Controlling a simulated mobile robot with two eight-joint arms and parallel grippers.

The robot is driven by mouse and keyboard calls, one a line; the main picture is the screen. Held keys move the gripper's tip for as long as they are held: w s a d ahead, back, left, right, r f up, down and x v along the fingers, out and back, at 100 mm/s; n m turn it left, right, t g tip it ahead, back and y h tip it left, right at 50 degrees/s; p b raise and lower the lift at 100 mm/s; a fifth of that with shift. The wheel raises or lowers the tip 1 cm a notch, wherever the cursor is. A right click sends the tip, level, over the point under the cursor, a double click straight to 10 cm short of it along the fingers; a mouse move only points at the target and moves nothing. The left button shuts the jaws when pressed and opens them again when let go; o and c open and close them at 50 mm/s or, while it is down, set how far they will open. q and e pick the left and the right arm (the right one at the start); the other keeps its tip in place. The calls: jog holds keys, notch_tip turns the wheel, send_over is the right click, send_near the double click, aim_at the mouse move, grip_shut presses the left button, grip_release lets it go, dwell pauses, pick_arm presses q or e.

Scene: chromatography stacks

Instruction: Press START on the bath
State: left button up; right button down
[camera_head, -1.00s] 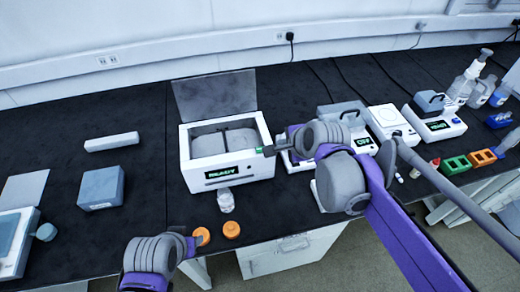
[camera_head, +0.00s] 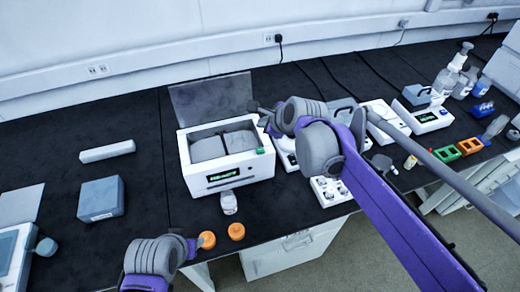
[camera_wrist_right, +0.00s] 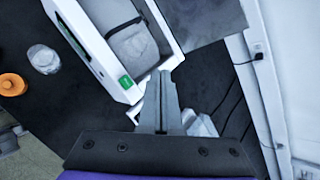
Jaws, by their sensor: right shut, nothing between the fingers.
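The bath (camera_head: 228,168) is a white box with its grey lid (camera_head: 212,100) raised. Its front display (camera_head: 222,175) shows green letters, too blurred to read surely. A green START button (camera_head: 260,151) is at its front right corner; it also shows in the right wrist view (camera_wrist_right: 126,82). My right gripper (camera_head: 262,112) is shut and empty, beyond the button and apart from it, by the bath's right side. In the right wrist view its fingers (camera_wrist_right: 163,78) point past the bath's right edge. My left gripper (camera_head: 192,246) is low at the front, beside an orange cap; its fingers are unclear.
Two orange caps (camera_head: 236,231) and a clear bottle (camera_head: 228,203) stand in front of the bath. A rack of vials (camera_head: 327,190) and other white devices (camera_head: 420,117) are to its right, partly behind my right arm. A blue-grey block (camera_head: 101,199) lies left, with bare bench between.

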jog(key=b, duration=0.5)
send_over(263, 152)
notch_tip(263, 152, down, 7)
jog(key=shift+f, duration=0.75)
jog(key=shift+f, duration=0.1)
dwell(1.1)
jog(key=shift+f+b, duration=0.35)
jog(key=shift+b, duration=0.05)
jog(key=shift+f, duration=0.4)
dwell(0.4)
dwell(0.4)
jog(key=shift+r+p, duration=0.45)
jog(key=shift+r, duration=0.4)
